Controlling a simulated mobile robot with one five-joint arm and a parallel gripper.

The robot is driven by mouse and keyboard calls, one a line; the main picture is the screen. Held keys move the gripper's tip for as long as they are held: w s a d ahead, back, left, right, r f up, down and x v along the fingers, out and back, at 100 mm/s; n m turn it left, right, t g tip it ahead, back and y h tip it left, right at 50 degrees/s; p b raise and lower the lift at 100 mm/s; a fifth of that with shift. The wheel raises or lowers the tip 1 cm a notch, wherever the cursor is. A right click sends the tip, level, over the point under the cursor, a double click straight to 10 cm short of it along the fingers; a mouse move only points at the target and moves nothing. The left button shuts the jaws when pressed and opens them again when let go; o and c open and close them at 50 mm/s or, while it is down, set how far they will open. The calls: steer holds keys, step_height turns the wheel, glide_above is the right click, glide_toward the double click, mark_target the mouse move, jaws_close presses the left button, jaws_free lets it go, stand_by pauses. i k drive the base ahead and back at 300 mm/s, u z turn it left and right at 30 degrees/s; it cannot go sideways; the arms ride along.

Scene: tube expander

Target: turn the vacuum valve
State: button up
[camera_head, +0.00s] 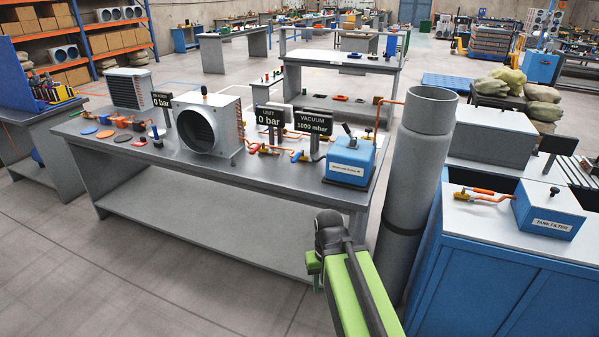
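A blue vacuum pump box (349,162) stands at the right end of the grey workbench (225,160). Behind it a black sign (314,122) reads VACUUM 1000 mbar. Copper-coloured piping with small valve fittings (298,155) runs along the bench left of the pump. A valve with an orange-red handle (266,149) sits further left, near the unit; which fitting is the vacuum valve is too small to tell. My gripper (314,275) hangs at the end of my green arm, in front of the bench and below its top, apart from the valves. Its finger opening is not clear.
A grey fan unit (208,127) stands on the bench beside a sign reading UNIT 0 bar (269,116). A tall grey cylinder (413,190) rises right of the bench, beside a blue cabinet (470,270) with a tank filter (549,210). Floor is clear at front left.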

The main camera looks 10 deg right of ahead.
mark_target(297, 157)
steer(key=u, duration=0.75)
steer(key=k, duration=0.1)
steer(key=z, duration=1.15)
steer(key=i, duration=1.4)
steer(key=u, duration=0.55)
